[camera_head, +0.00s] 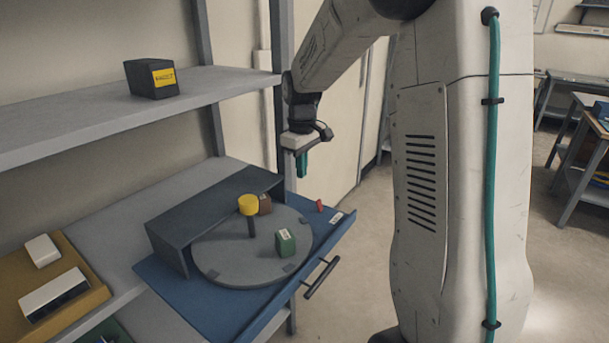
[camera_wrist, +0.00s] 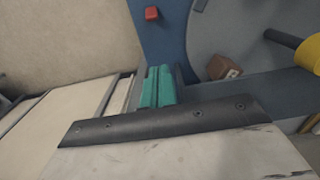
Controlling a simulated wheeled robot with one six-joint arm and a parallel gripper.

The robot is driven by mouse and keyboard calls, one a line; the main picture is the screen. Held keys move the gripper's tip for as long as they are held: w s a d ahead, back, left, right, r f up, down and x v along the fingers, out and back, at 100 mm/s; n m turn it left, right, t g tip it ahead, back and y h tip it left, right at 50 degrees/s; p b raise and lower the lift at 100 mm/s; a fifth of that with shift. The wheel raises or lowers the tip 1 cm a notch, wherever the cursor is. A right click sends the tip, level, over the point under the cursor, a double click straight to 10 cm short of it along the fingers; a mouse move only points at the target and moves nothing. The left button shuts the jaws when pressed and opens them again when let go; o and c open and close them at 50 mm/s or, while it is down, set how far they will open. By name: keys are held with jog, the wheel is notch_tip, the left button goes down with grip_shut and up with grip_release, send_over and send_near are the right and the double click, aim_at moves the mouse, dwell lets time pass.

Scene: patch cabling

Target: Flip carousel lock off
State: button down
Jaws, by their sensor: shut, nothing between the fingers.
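The carousel is a round grey turntable (camera_head: 230,261) on a blue drawer board (camera_head: 180,290), partly under a dark hood (camera_head: 205,207). It also shows in the wrist view (camera_wrist: 225,40). A small red tab (camera_head: 319,205), which looks like the lock, stands on the board to the right of the turntable; it also shows at the top of the wrist view (camera_wrist: 152,13). I cannot tell its setting. My gripper (camera_head: 302,165), with teal fingers, points down above and behind the board, apart from the red tab. In the wrist view its fingers (camera_wrist: 158,87) are together and empty.
On the turntable are a yellow-topped post (camera_head: 248,205), a green box (camera_head: 285,242) and a brown box (camera_head: 265,204). A black box (camera_head: 151,79) sits on the upper shelf (camera_head: 110,112). A black handle (camera_head: 320,278) juts from the board's front. The air around my gripper is clear.

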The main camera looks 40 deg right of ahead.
aim_at(303, 204)
notch_tip(303, 204, down, 8)
jog(key=shift+r, duration=0.2)
jog(key=shift+s+f, duration=0.2)
jog(key=shift+f, duration=0.15)
jog(key=s, duration=0.1)
jog(key=s+d+r, duration=0.1)
jog(key=shift+s+r, duration=0.1)
jog(key=shift+s, duration=0.3)
jog(key=shift+s+r, duration=0.1)
jog(key=shift+s, duration=0.1)
